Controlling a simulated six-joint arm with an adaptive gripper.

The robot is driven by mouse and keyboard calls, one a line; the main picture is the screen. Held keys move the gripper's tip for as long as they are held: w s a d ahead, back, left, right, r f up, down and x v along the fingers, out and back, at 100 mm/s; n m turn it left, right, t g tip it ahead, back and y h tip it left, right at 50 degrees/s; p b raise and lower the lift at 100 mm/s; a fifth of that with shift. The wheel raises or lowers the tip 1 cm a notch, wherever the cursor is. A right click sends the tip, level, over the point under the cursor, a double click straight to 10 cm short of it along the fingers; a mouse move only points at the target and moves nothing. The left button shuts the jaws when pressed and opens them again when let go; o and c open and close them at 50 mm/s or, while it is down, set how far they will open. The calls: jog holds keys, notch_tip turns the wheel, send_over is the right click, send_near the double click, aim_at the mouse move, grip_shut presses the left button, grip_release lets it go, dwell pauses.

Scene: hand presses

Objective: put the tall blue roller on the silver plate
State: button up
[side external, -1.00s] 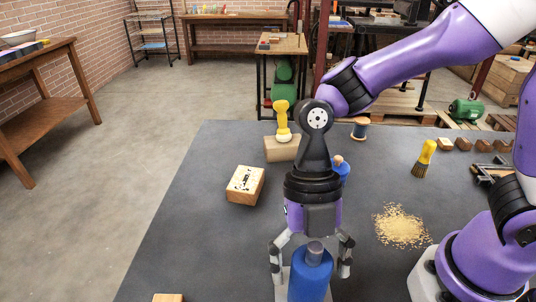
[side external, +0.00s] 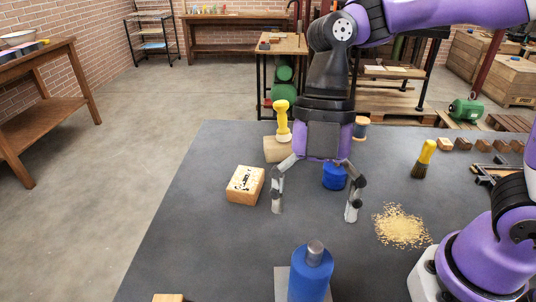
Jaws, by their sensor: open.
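The tall blue roller (side external: 312,275) stands upright at the bottom of the side external view, with a grey knob on top. The silver plate (side external: 281,284) shows at its left side; the roller appears to stand on it, but the frame cuts off the base. My gripper (side external: 314,212) is open and empty, its fingers spread wide, above and behind the roller and apart from it.
A short blue piece (side external: 334,178) shows between my fingers, farther back. A stamped wooden block (side external: 245,185) lies left. A yellow-handled tool (side external: 283,120) stands on a wooden block (side external: 277,150). Grain (side external: 401,226) and a yellow brush (side external: 424,158) are right.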

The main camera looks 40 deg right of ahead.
jog(key=d+r+m+t+h, duration=0.1)
jog(key=d+m+t, duration=0.3)
jog(key=d+m, duration=0.3)
jog(key=d+r+m+t+h, duration=0.1)
jog(key=d+m+t, duration=0.3)
jog(key=m, duration=1.4)
jog(key=d+h, duration=0.1)
jog(key=d, duration=0.3)
jog(key=shift+w+d+m, duration=0.2)
jog(key=shift+w+m, duration=0.1)
jog(key=shift+w, duration=0.05)
